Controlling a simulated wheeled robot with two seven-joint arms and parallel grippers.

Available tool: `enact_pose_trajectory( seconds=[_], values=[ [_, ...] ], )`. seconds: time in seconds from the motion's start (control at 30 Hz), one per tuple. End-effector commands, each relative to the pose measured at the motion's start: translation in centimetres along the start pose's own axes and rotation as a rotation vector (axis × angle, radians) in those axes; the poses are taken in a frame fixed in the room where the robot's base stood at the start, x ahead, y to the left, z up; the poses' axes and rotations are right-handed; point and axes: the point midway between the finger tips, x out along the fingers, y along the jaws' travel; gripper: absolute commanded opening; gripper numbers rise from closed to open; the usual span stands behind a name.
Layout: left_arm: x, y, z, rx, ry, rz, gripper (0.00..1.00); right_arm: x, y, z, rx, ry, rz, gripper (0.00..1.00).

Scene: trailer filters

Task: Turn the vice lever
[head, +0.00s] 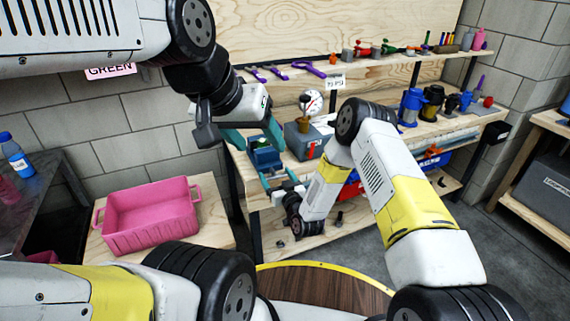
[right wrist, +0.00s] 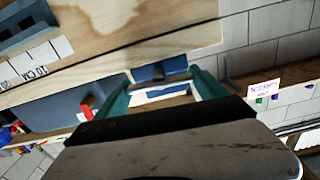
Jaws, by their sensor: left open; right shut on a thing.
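The blue vice (head: 265,158) is at the left front of the wooden workbench. In the right wrist view the vice (right wrist: 150,72) is straight ahead, with its grey lever bar (right wrist: 160,83) crosswise in front. My right gripper (head: 282,180) is at the vice's front. Its teal fingers, which also show in the right wrist view (right wrist: 163,94), are at the two ends of the lever bar and shut on it. My left gripper (head: 254,136) is open just behind and above the vice, with its teal fingers spread. Its contact with the vice cannot be told.
A grey box (head: 305,146) with a pressure gauge (head: 311,101) stands right of the vice. Blue and black filter parts (head: 411,106) stand farther right on the bench. A pink crate (head: 150,217) sits on a low wooden table at left. A shelf holds small coloured items (head: 388,49).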

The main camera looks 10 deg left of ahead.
Motion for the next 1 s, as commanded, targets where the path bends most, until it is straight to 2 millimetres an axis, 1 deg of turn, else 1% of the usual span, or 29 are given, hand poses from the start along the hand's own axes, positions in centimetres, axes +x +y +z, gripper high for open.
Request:
enact_pose_trajectory(
  seconds=[0.27,1.0],
  values=[
    [0.00,0.00,0.00,0.000,0.000,0.000,0.61,-0.03,0.17,0.05,0.190,-0.001,0.001,0.41],
    [0.00,0.00,0.00,0.000,0.000,0.000,0.61,-0.06,0.46,0.26,0.893,0.000,0.003,0.41]
  ],
)
